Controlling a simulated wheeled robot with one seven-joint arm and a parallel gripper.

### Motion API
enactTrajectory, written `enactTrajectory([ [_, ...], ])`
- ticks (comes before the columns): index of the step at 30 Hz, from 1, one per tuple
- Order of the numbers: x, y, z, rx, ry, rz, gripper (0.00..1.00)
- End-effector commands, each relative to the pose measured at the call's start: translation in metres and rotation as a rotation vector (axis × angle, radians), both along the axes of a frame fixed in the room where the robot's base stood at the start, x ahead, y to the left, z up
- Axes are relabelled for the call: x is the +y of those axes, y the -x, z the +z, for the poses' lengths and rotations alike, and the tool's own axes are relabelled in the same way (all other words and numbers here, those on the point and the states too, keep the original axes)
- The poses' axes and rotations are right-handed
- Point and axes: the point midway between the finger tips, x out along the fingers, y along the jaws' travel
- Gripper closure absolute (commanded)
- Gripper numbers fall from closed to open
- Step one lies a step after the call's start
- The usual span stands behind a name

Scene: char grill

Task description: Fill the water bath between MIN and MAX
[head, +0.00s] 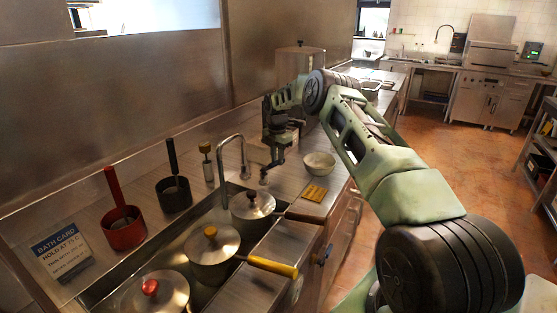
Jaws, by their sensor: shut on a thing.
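The water bath (88,296) is a long metal basin sunk in the counter, with lidded pots in it. Its water level and any MIN or MAX marks cannot be made out. A curved metal tap (221,143) stands at its far end, with its spout over the basin; no stream is visible. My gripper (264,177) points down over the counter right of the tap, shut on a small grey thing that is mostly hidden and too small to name. A blue bath card (62,252) stands at the near left; its smaller print is unreadable.
Pots with red (160,292), yellow (212,256) and dark (252,204) knobs sit in the bath. Red (124,230) and black (174,193) long-handled cups stand left.

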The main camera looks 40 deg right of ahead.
Motion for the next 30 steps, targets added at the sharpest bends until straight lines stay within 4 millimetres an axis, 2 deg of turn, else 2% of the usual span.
enactTrajectory([
  [14,0.000,-0.002,0.001,-0.002,0.002,0.015,1.00],
  [15,0.000,-0.002,0.001,-0.002,0.002,0.015,0.75],
  [17,0.000,-0.002,0.001,-0.002,0.001,0.015,0.58],
  [26,0.000,-0.001,0.001,-0.001,0.001,0.015,0.58],
  [30,0.000,-0.002,0.011,-0.003,0.002,0.014,0.58],
])
